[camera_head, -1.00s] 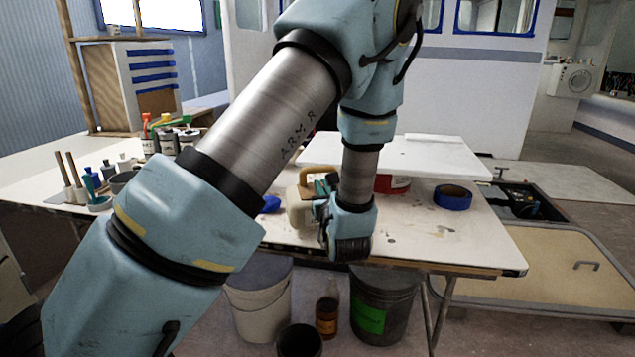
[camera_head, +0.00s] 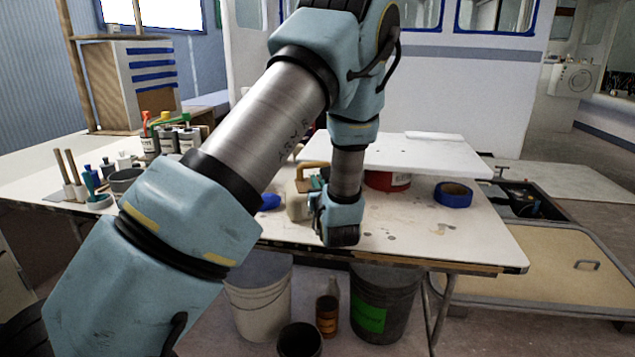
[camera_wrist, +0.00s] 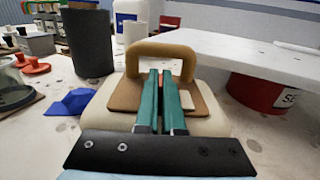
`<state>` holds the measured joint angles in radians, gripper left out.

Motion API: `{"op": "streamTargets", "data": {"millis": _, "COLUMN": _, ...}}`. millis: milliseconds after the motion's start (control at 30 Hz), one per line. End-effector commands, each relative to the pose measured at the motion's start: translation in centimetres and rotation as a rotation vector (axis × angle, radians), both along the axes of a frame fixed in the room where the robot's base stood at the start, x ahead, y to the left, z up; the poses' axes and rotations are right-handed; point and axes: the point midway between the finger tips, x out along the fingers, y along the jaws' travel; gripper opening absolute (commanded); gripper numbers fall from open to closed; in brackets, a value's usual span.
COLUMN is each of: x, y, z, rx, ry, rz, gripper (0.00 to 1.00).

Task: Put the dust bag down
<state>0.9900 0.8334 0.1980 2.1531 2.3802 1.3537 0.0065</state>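The dust bag (camera_wrist: 112,112) is a pale cream body with a tan collar plate and an arched tan handle. In the wrist view it sits right in front of my gripper (camera_wrist: 161,78). The two teal fingers are close together over the collar, below the handle arch, and appear shut on the bag; the exact contact is hidden. In the head view the dust bag (camera_head: 297,200) is just left of my gripper (camera_head: 318,186), over the front part of the white worktable (camera_head: 415,235). I cannot tell whether its underside touches the tabletop.
A blue crumpled item (camera_wrist: 80,102) lies left of the bag; a dark cylinder (camera_wrist: 90,45) stands behind it. A red container (camera_head: 388,181) sits under a raised white board (camera_head: 410,155) to the right. A blue tape roll (camera_head: 453,195) lies farther right. The tabletop's front right is clear.

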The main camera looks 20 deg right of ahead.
Motion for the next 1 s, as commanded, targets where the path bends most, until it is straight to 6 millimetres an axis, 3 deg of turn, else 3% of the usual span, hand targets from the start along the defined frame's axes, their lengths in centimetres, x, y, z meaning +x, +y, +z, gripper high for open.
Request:
{"op": "streamTargets", "data": {"millis": 33, "x": 0.0, "y": 0.0, "z": 0.0, "rx": 0.000, "ry": 0.001, "rz": 0.000, "gripper": 0.10}}
{"op": "streamTargets", "data": {"millis": 267, "x": 0.0, "y": 0.0, "z": 0.0, "rx": 0.000, "ry": 0.001, "rz": 0.000, "gripper": 0.34}}
{"op": "streamTargets", "data": {"millis": 600, "x": -0.2, "y": 0.0, "z": 0.4, "rx": 0.000, "ry": 0.001, "rz": -0.001, "gripper": 0.34}}
{"op": "streamTargets", "data": {"millis": 767, "x": -2.7, "y": 0.2, "z": 0.1, "rx": 0.000, "ry": 0.003, "rz": -0.003, "gripper": 0.34}}
{"op": "streamTargets", "data": {"millis": 1000, "x": -7.9, "y": 0.7, "z": 0.1, "rx": 0.001, "ry": 0.003, "rz": -0.004, "gripper": 0.34}}
